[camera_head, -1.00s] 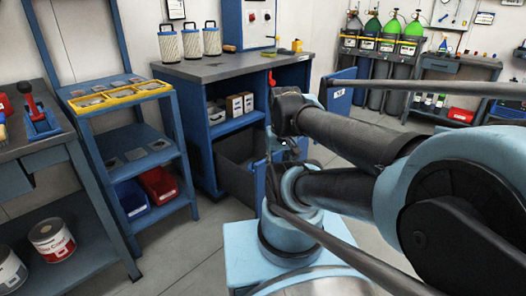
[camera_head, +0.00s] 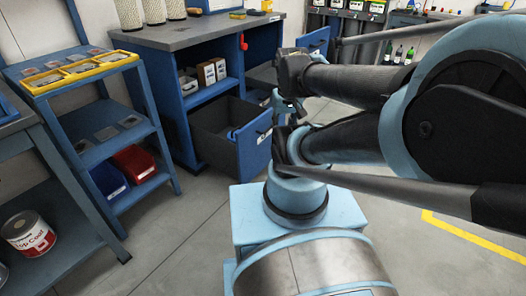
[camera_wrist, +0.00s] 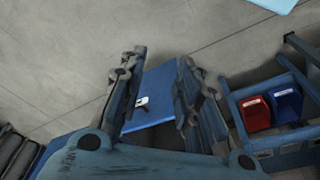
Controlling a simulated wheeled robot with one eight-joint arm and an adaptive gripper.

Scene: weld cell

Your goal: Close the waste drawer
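A dark, deep drawer (camera_head: 207,128) with a blue front panel (camera_head: 253,148) stands pulled out low on the blue workbench. The front carries a small pale label or handle, which also shows in the wrist view (camera_wrist: 141,101). My gripper (camera_head: 284,104) is just right of the drawer front in the head view. In the wrist view my gripper (camera_wrist: 161,60) is open, with the blue front panel (camera_wrist: 158,83) seen between its fingers and nothing held. Contact with the panel cannot be told. The label text is unreadable.
Another blue panel (camera_head: 316,41) sticks out at the bench's right end. A blue shelf rack (camera_head: 160,124) with red (camera_head: 134,163) and blue bins stands left of the drawer. The grey floor (camera_head: 185,230) before the drawer is clear.

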